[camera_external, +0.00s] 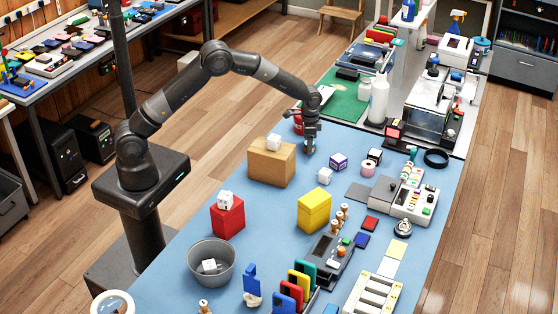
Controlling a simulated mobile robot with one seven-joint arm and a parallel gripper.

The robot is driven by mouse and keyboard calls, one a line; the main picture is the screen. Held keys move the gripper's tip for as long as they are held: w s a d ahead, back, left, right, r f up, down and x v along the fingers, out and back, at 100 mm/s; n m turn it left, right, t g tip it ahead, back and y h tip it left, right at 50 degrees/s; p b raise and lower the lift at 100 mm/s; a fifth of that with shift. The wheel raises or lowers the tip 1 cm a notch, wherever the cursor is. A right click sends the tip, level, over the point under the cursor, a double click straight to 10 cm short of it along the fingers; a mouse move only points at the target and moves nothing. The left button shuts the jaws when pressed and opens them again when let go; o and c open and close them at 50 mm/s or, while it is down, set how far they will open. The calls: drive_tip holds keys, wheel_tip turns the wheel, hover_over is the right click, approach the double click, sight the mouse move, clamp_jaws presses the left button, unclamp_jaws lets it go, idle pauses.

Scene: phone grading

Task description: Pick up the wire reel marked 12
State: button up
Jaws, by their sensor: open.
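No number 12 is legible in this view, so I cannot tell which item is the marked reel. Small white pieces with faint marks sit on the brown box (258,166), on the blue mat (324,176), on the red box (228,220) and in the grey bucket (195,259). A small pink and white roll (368,169) and a purple and white piece (338,162) lie on the mat. My gripper (309,148) is open and points down, just right of the brown box and left of the purple piece. What is between its fingers is too small to tell.
A yellow box (314,210) stands mid-mat. A red item (298,121) is partly hidden behind my gripper. A white bottle (378,99) stands on the far bench. A control panel (415,198) and a black ring (436,158) are at right. Colored phones (304,271) crowd the front.

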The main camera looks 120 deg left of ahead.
drive_tip(key=shift+f, duration=0.7)
drive_tip(key=c, duration=1.1)
